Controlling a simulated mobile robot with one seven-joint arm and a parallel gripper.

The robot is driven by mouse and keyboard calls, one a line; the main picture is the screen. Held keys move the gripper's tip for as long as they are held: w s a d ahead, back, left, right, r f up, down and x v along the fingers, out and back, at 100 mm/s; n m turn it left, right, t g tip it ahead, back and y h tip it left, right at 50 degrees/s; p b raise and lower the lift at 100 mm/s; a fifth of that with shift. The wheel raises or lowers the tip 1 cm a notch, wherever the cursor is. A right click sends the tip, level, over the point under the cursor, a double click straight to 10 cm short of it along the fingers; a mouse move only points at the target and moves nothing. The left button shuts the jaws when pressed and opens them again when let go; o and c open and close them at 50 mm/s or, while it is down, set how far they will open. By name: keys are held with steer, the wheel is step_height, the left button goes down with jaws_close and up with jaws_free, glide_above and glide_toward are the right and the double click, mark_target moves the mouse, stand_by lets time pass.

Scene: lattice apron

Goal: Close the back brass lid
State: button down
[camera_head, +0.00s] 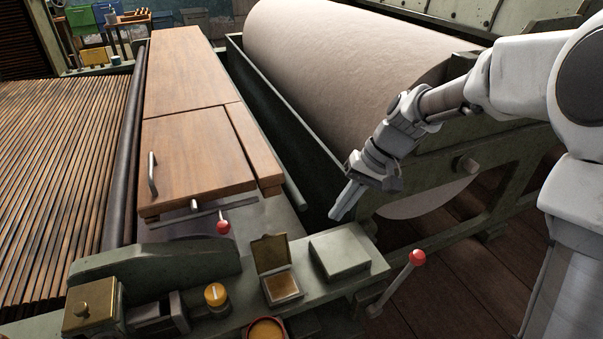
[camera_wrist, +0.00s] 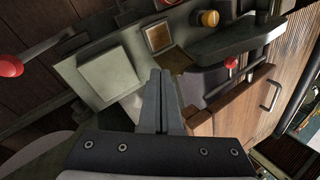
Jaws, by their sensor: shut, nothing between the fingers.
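The back brass lid (camera_head: 269,252) stands raised on the far side of its small square box (camera_head: 283,288), on the green machine ledge. The box is open and its tan inside shows. In the wrist view the square opening (camera_wrist: 158,38) is beyond my fingertips, and the lid (camera_wrist: 177,60) shows as a dark brown plate beside it. My gripper (camera_head: 336,214) is shut and empty. It points down, above and to the right of the lid in the head view, apart from it.
A green block (camera_head: 340,255) stands right of the box. A yellow knob (camera_head: 215,294), a red-tipped lever (camera_head: 223,226) and another red-tipped lever (camera_head: 417,258) are nearby. A round tan cup (camera_head: 266,329) is in front. The big pale roller (camera_head: 350,70) is behind my gripper.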

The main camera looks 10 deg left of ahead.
mark_target(270, 251)
steer(key=w+a+f+m+y+b, duration=0.1)
steer(key=w+a+f+y+b, duration=0.1)
steer(key=f, duration=0.4)
steer(key=w+a+f+m+g+y+b, duration=0.1)
steer(key=w+a+f+y+b, duration=0.1)
steer(key=w+f+y, duration=0.3)
steer(key=w+a+f+m+y+b, duration=0.1)
steer(key=w+a+f+y, duration=0.3)
steer(key=f, duration=0.4)
steer(key=shift+w+f+b, duration=0.25)
steer(key=shift+w+b, duration=0.6)
steer(key=shift+w, duration=0.05)
steer(key=s+a, duration=0.1)
steer(key=a, duration=0.2)
steer(key=s+a+b, duration=0.1)
steer(key=a, duration=0.1)
steer(key=s+a+b, duration=0.1)
steer(key=a, duration=0.2)
steer(key=shift+s+a+f, duration=0.25)
steer(key=shift+s+a, duration=0.05)
steer(key=shift+a, duration=0.05)
steer(key=shift+s+d+r, duration=0.3)
steer(key=shift+s+d, duration=0.05)
steer(key=shift+s, duration=0.35)
